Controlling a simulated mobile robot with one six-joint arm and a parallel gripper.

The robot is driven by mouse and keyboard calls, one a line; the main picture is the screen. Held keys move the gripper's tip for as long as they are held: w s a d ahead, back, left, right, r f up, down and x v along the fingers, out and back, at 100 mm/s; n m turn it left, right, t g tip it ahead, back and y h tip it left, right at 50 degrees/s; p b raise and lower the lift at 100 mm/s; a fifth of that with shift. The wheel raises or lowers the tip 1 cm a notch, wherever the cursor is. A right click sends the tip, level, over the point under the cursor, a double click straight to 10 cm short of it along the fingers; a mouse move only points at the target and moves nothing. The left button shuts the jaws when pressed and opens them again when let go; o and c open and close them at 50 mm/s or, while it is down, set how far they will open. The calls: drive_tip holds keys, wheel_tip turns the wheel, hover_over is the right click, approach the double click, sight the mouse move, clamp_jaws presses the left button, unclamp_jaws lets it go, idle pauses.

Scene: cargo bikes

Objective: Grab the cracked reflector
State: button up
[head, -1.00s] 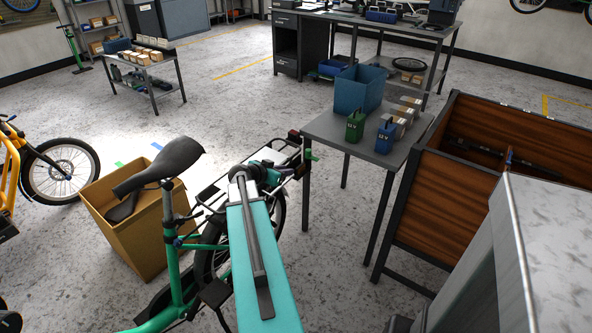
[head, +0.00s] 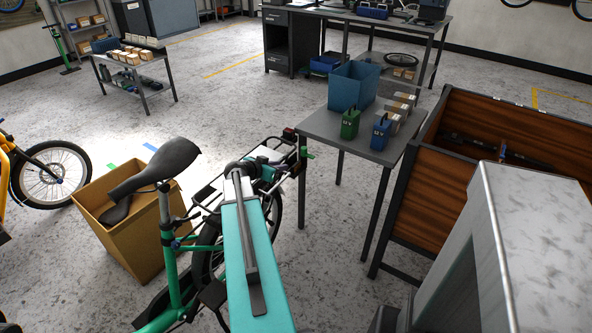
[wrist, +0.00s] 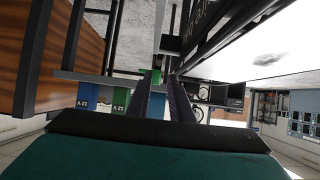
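A small dark red block (head: 289,133) sits at the far end of the green bike's rear rack and looks like the reflector. It is too small to show a crack. My gripper (head: 280,172) is over the rack, just in front of this block and apart from it. In the wrist view my two dark fingers (wrist: 165,85) stand with a gap between them and nothing visible held. I cannot make out the reflector in the wrist view. A green piece (wrist: 152,76) at the table's edge shows beyond the fingertips.
A grey table (head: 345,135) with a blue bin (head: 354,86) and green and blue 12 V batteries stands right of the rack. A wooden cargo box (head: 460,190) is farther right. The saddle (head: 155,168) and a cardboard box (head: 140,235) are at left.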

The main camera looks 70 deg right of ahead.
approach(295, 164)
drive_tip(key=shift+p+x, duration=0.4)
drive_tip(key=shift+x, duration=1.45)
drive_tip(key=shift+p+x, duration=0.8)
drive_tip(key=shift+x, duration=1.8)
clamp_jaws()
